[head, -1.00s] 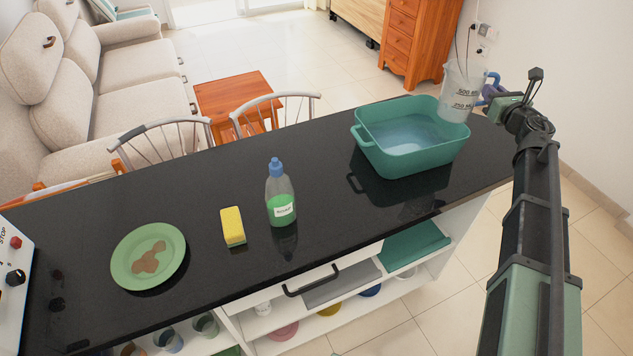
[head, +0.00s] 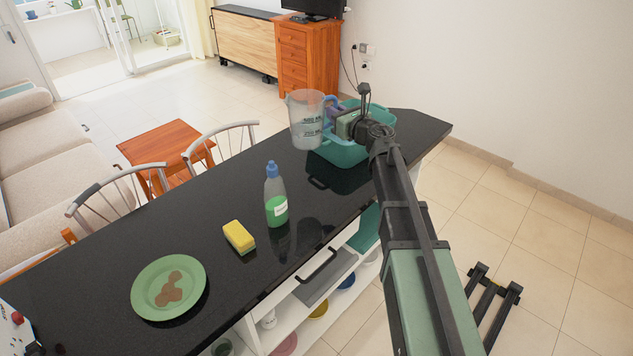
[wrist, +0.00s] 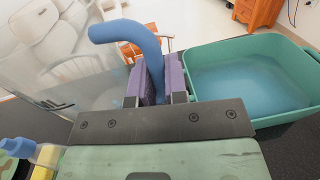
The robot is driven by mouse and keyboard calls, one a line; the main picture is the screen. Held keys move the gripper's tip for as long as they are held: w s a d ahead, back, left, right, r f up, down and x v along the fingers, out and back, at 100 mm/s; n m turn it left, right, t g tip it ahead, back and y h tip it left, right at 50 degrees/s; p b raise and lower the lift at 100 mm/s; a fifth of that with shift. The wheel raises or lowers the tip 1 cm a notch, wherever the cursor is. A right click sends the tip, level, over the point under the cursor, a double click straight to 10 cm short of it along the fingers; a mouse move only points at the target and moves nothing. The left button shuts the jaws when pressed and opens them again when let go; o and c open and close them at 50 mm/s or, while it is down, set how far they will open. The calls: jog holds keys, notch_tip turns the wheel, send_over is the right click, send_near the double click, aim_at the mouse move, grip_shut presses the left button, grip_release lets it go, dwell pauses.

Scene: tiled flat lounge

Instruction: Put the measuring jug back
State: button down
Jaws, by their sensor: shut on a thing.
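The measuring jug (head: 306,122) is clear plastic with dark markings and a blue handle. In the head view it is upright, in front of the left part of the teal basin. My gripper (head: 335,112) is shut on the jug's blue handle, to the right of the jug body. In the wrist view the purple finger pads (wrist: 163,82) close around the blue handle (wrist: 128,36). The jug's clear body (wrist: 85,65) shows on the left there. Whether its base touches the counter is hard to tell.
The teal basin (head: 345,155) holds water and stands on the black counter (head: 210,222), right of the jug. A soap bottle (head: 276,200), yellow sponge (head: 238,236) and stained green plate (head: 150,300) stand along the counter. Chairs line its far side.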

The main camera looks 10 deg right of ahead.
notch_tip(320, 180, down, 18)
jog(key=b, duration=1.5)
jog(key=shift+a+b, duration=0.1)
jog(key=shift+b, duration=0.25)
jog(key=shift+r, duration=0.3)
jog(key=shift+f, duration=0.25)
jog(key=c, duration=1.1)
grip_release()
jog(key=shift+r, duration=0.1)
jog(key=shift+c, duration=0.2)
jog(key=shift+r+p, duration=0.3)
jog(key=shift+p, duration=0.15)
jog(key=v, duration=1.2)
jog(key=shift+f, duration=0.2)
